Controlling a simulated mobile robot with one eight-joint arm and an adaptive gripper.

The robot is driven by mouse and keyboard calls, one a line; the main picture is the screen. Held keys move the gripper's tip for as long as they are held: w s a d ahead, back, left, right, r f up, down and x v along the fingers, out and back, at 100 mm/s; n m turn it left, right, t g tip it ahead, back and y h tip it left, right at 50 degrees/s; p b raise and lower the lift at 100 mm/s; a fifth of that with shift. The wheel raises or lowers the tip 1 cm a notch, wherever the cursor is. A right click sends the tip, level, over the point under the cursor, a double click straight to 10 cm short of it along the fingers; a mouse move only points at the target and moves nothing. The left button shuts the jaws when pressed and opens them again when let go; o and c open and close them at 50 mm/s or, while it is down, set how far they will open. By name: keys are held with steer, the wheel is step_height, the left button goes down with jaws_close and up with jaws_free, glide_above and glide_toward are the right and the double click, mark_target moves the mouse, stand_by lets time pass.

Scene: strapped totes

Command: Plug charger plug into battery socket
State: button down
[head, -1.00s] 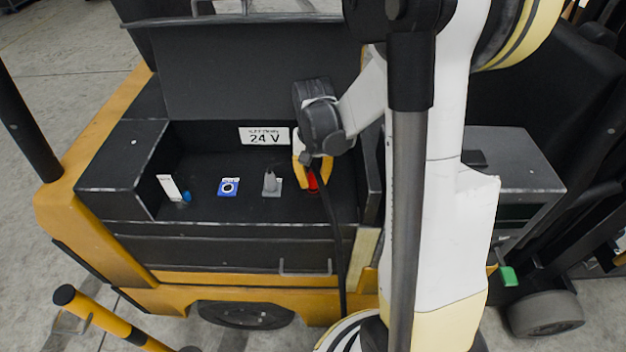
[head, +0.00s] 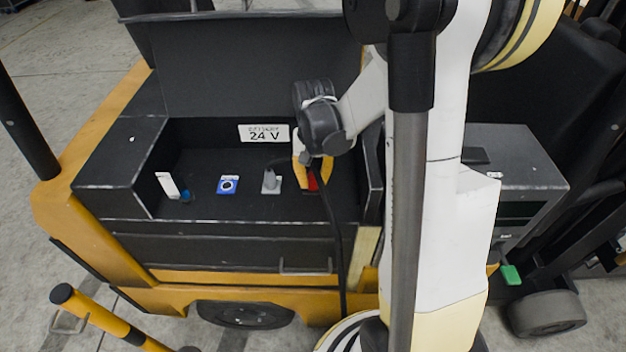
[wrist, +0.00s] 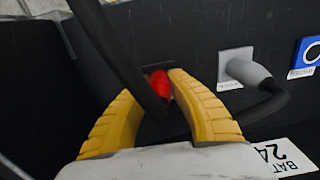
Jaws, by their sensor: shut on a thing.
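My gripper (head: 313,187) is down in the black battery bay, right of the other fittings and below the "24 V" label. Its yellow fingers, also in the wrist view (wrist: 170,88), are closed around a red piece (wrist: 160,86) with a thick black cable at it. I take this as the charger plug; red also shows at the fingertips in the head view (head: 312,182). The cable (head: 335,225) hangs over the bay's front edge toward the floor. The battery socket is not clearly visible behind the fingers. I cannot tell whether the plug is seated in it.
Left of my gripper, a grey connector (head: 270,180) with its own black cable (wrist: 262,108) stands on a plate. Farther left are a blue square fitting (head: 228,185), a small blue knob (head: 186,196) and a white plate (head: 167,185). Bay walls enclose the space; the bay's right wall (head: 372,185) is close.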

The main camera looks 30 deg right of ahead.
steer(key=c, duration=1.3)
jaws_free()
steer(key=shift+o, duration=0.2)
step_height(320, 180, up, 12)
